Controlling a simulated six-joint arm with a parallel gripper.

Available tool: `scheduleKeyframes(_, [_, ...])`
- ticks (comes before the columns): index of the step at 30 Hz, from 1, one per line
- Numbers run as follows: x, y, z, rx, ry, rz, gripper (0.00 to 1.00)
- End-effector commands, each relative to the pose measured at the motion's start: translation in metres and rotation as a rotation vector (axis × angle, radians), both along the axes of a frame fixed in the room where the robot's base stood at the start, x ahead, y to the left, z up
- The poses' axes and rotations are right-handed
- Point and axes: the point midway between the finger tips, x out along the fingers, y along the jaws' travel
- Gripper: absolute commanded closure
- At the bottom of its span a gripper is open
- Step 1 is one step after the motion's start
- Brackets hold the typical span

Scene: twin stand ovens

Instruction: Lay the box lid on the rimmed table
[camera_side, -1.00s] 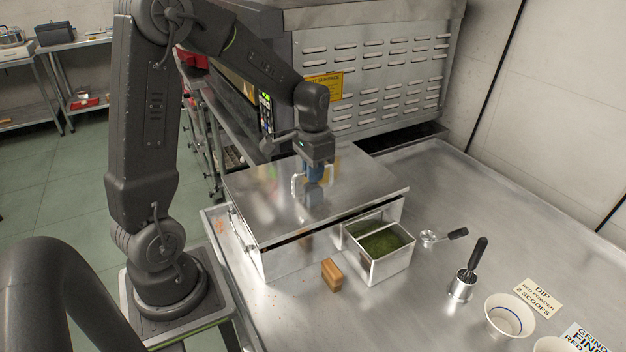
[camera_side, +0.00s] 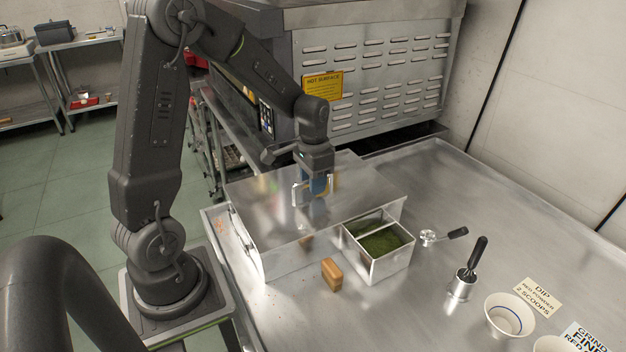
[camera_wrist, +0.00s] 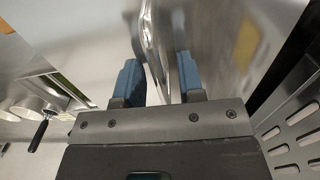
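The flat steel box lid (camera_side: 285,215) lies on top of the steel box (camera_side: 290,262), with no gap showing along the front. A loop handle (camera_side: 296,192) stands up from the lid. My gripper (camera_side: 317,192) is down at this handle. In the wrist view the blue fingers (camera_wrist: 158,78) stand apart, one on each side of the handle (camera_wrist: 152,40), with some space visible, so it looks open around it. The box stands on the rimmed steel table (camera_side: 455,320), at its left part near my base.
A steel bin of green powder (camera_side: 380,242) adjoins the box's front right. A wooden block (camera_side: 331,274) lies before the box. A scoop (camera_side: 445,236), a black-handled tool (camera_side: 466,280) and a white bowl (camera_side: 508,316) stand right. The vented oven (camera_side: 375,75) is behind. Table space is free at back right.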

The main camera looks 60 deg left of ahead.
Motion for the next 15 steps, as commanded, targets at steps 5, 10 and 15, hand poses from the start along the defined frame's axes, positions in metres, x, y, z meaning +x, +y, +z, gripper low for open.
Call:
scheduleKeyframes(5, [0.000,0.000,0.001,0.000,-0.001,0.000,0.65])
scheduleKeyframes(10, [0.001,0.000,0.015,0.002,-0.005,0.000,0.65])
scheduleKeyframes(15, [-0.001,-0.003,0.050,0.003,-0.008,-0.001,0.65])
